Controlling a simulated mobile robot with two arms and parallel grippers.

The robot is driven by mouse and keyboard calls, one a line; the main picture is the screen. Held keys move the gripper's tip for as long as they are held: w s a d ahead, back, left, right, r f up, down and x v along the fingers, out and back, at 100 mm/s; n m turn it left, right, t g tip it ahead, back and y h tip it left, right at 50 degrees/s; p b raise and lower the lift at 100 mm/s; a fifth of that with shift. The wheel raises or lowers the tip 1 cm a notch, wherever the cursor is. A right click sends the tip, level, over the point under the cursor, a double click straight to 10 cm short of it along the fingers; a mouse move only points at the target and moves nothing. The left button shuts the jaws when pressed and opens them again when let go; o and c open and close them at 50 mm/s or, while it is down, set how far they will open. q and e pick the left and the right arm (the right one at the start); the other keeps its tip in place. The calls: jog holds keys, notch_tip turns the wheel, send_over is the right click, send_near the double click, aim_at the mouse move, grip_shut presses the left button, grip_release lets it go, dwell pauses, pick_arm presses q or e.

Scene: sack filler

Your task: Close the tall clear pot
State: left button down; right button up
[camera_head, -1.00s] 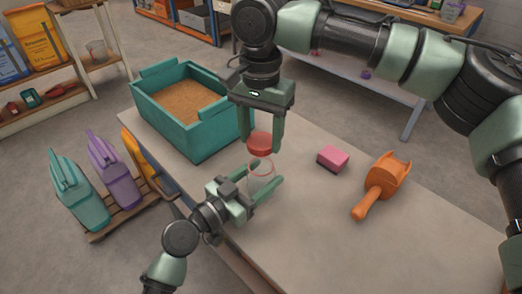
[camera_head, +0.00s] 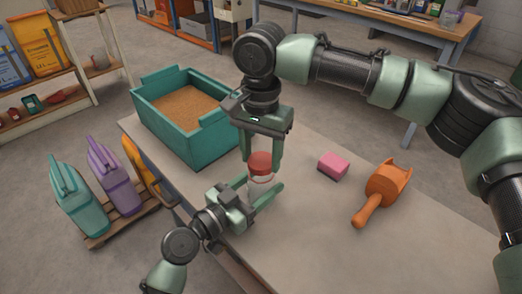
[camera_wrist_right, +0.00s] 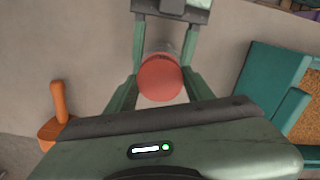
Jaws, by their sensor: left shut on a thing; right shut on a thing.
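The tall clear pot (camera_head: 260,184) stands upright on the table. My left gripper (camera_head: 262,196) is shut around its body from the front left. The red lid (camera_head: 260,162) is at the pot's mouth, level, and held from above by my right gripper (camera_head: 261,156). In the right wrist view the round red lid (camera_wrist_right: 160,78) sits between the two green fingers and hides most of the pot. The lid appears to touch the rim; I cannot tell whether it is seated.
A teal bin of grain (camera_head: 190,135) stands at the back left of the table. A pink sponge (camera_head: 333,163) and an orange scoop (camera_head: 383,188) lie to the right. The table's front right is clear. Several colored sacks or jugs (camera_head: 80,195) stand on a pallet at left.

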jog(key=shift+f, duration=0.2)
jog(key=shift+f, duration=0.6)
dwell(0.4)
jog(key=m, duration=0.6)
jog(key=shift+m, duration=0.4)
jog(key=m, duration=0.6)
jog(key=shift+m, duration=0.4)
jog(key=o, duration=1.3)
jog(key=shift+r, duration=0.1)
